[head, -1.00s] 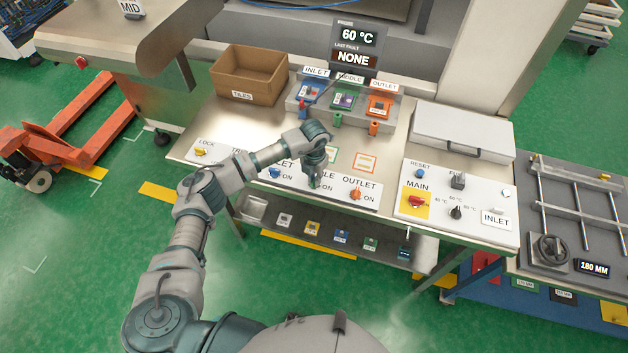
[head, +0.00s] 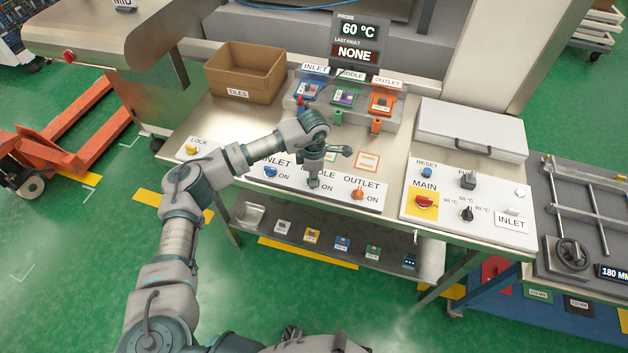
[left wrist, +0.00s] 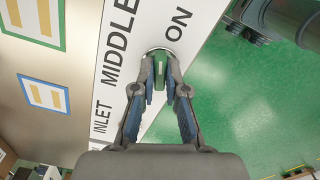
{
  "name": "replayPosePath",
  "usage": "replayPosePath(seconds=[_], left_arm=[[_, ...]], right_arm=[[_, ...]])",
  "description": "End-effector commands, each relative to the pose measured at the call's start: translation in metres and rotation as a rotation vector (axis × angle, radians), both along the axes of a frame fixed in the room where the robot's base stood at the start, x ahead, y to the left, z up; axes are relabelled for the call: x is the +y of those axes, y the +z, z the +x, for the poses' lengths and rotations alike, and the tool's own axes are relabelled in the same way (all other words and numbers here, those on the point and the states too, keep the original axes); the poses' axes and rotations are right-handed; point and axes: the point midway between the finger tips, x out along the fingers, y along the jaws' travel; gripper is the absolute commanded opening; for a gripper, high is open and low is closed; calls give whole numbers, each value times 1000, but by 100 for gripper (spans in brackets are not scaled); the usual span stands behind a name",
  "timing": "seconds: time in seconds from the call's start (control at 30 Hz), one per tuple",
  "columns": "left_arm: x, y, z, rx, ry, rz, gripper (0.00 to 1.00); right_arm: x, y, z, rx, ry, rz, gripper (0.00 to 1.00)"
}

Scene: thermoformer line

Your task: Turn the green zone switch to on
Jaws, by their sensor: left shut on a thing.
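The green zone switch is a small green knob (left wrist: 160,72) on a round grey base in the white panel (left wrist: 112,72), beside the word MIDDLE. The word ON stands up and to its right in the left wrist view. My left gripper (left wrist: 160,88) is shut on the knob, with one finger on each side. The knob's bar lies nearly upright in that view; which end is its pointer I cannot tell. In the head view my left gripper (head: 314,182) reaches down to the panel and mostly hides the knob. My right gripper is not in view.
A blue INLET knob (head: 270,172) and an orange OUTLET knob (head: 358,194) flank the gripper on the same panel. To the right is a panel with a red MAIN switch (head: 424,202). A cardboard box (head: 245,72) stands at the back left.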

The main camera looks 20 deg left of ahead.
Motion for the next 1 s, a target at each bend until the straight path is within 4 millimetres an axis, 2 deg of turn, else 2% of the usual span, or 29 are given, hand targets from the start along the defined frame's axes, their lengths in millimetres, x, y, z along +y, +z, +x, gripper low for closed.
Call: replayPosePath(seconds=[0.03,0.1,0.2,0.5,1.0], left_arm=[[1,-8,-2,10,-39,5,0],[1,-8,-2,9,-97,5,0],[1,-8,-2,11,-169,5,0],[1,-6,-2,10,-318,4,0],[1,-5,-2,10,-370,3,0]], right_arm=[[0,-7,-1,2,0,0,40],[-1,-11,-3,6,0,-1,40],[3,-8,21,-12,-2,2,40],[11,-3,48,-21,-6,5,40],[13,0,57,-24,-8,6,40]])
